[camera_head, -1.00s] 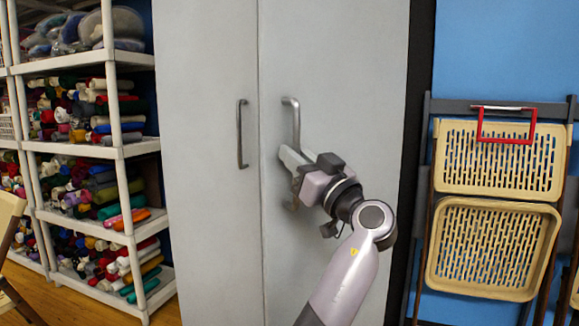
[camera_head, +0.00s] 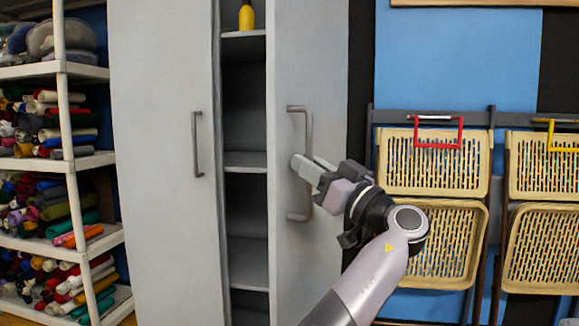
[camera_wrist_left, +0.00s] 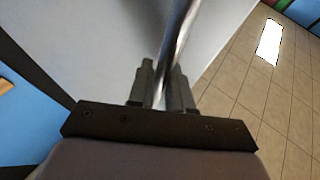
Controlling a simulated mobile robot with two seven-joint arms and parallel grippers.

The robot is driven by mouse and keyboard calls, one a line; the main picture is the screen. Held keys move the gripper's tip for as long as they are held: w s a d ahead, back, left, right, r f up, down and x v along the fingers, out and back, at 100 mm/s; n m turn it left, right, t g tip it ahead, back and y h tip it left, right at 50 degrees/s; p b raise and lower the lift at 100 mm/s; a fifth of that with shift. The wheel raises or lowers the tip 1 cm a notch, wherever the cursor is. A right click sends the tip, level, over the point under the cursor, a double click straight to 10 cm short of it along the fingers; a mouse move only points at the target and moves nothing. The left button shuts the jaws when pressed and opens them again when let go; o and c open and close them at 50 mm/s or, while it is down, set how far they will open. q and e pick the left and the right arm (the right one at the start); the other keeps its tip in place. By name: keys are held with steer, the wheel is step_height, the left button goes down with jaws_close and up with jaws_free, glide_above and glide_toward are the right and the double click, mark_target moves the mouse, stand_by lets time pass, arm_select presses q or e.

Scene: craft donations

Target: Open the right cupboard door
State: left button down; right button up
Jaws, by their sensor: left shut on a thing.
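The right cupboard door (camera_head: 290,60) is grey and stands partly open, with a tall gap between it and the left door (camera_head: 165,90). Its vertical bar handle (camera_head: 308,125) is on the door's left part. My left gripper (camera_head: 312,168) is shut on this handle, around its middle. In the left wrist view the metal handle (camera_wrist_left: 180,40) runs between the two fingers (camera_wrist_left: 162,90), with the grey door (camera_wrist_left: 120,50) behind. The left door is closed, with its own handle (camera_head: 196,145). My right gripper does not show.
Inside the cupboard are grey shelves (camera_head: 245,162) and a yellow bottle (camera_head: 246,18) on an upper one. White shelving (camera_head: 64,110) with fabric rolls stands at left. Folded beige chairs (camera_head: 433,160) hang at right, beside the door. A tiled floor (camera_wrist_left: 270,100) shows in the wrist view.

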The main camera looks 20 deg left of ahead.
arm_select(q)
steer(key=shift+w+d, duration=0.15)
steer(key=shift+d, duration=1.1)
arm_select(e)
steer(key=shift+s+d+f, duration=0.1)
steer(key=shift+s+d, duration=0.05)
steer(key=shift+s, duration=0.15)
arm_select(q)
steer(key=shift+r, duration=0.1)
steer(key=c, duration=1.1)
jaws_free()
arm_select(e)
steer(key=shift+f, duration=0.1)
